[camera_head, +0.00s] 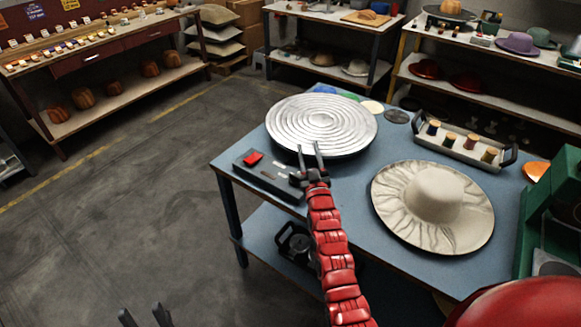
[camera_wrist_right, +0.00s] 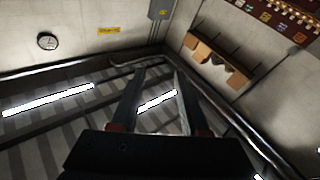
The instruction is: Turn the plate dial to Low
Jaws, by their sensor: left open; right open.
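A dark control box (camera_head: 265,177) lies at the near left edge of the blue table, in front of the round, ringed metal plate (camera_head: 322,123). It has a red switch (camera_head: 253,158) at its left end and small pale markings on its face. My right gripper (camera_head: 310,149), on the red arm, is at the box's right end, with its open fingers pointing up past the plate's near rim. It hides part of that end, and I cannot make out the dial or its setting. The fingers also show in the right wrist view (camera_wrist_right: 158,92), empty. My left gripper (camera_head: 145,313) is open, low at the bottom left, away from the table.
A cream wide-brimmed hat (camera_head: 434,194) lies right of my right arm. Behind it is a tray (camera_head: 460,145) with several spools. A green machine (camera_head: 550,225) stands at the right edge. The floor (camera_head: 130,190) left of the table is clear.

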